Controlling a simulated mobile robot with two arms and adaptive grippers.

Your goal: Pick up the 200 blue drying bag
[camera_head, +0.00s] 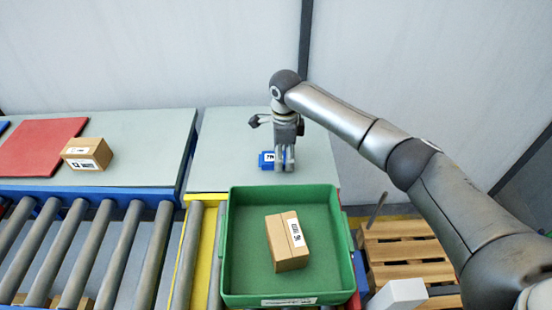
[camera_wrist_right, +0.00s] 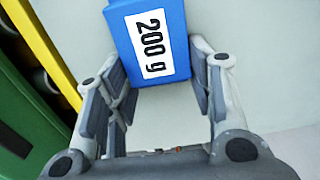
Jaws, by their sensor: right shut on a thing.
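The blue drying bag (camera_head: 266,160) with a white label sits at the grey table's front part, behind the green crate. In the right wrist view the bag (camera_wrist_right: 178,38) shows at the top, its label reading "200 g". My right gripper (camera_head: 284,160) points down at the bag, with its fingers (camera_wrist_right: 158,85) on either side of the bag's lower end, shut on it. The gripper hides part of the bag in the head view. I cannot tell whether the bag is off the table. My left gripper is not in view.
A green crate (camera_head: 233,245) holding a cardboard box (camera_head: 284,245) stands in front on the rollers. Another box (camera_head: 87,153) stands on the left table near a red mat (camera_head: 35,145). A wooden pallet (camera_head: 405,250) lies at right. The grey table (camera_head: 225,140) is otherwise clear.

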